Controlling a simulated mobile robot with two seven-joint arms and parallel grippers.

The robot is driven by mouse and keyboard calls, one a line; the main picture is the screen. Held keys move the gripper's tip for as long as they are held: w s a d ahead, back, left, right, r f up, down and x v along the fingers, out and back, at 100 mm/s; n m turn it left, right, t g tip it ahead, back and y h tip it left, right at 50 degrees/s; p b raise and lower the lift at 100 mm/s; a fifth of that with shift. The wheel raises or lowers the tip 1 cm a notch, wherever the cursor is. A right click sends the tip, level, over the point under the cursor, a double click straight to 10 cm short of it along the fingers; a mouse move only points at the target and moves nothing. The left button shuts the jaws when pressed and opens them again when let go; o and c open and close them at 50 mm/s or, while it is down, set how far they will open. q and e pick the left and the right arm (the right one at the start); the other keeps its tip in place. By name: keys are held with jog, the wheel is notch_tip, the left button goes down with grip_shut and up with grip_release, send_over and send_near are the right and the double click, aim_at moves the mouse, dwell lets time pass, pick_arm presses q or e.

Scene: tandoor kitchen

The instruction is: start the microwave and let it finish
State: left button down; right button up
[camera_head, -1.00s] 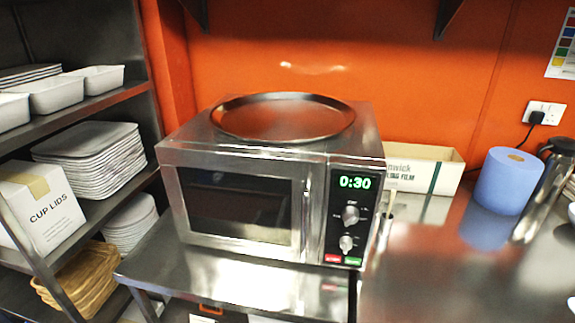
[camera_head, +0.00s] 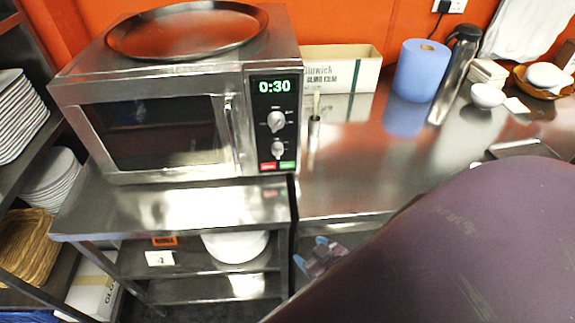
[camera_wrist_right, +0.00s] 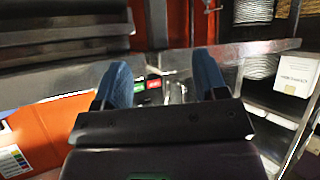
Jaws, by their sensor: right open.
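The microwave (camera_head: 170,92) stands on a steel stand with its door shut. Its lit green display (camera_head: 275,87) reads 0:30. Below are two dials, a red button (camera_head: 268,166) and a green button (camera_head: 287,165). My right gripper (camera_head: 309,251) is open and empty, low beside the stand's right edge, below and apart from the panel. The right wrist view looks upside down; the green button (camera_wrist_right: 139,87) and the red button (camera_wrist_right: 153,84) show between the blue fingers (camera_wrist_right: 160,65). My left gripper is not in view.
A round steel tray (camera_head: 188,30) lies on the microwave. The steel counter (camera_head: 345,165) to the right holds a film box (camera_head: 340,70), a blue roll (camera_head: 421,72) and a flask (camera_head: 458,60). Shelves of plates stand at the left. My purple arm hides the lower right.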

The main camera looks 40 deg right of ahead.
grip_shut()
dwell(0.4)
dwell(1.4)
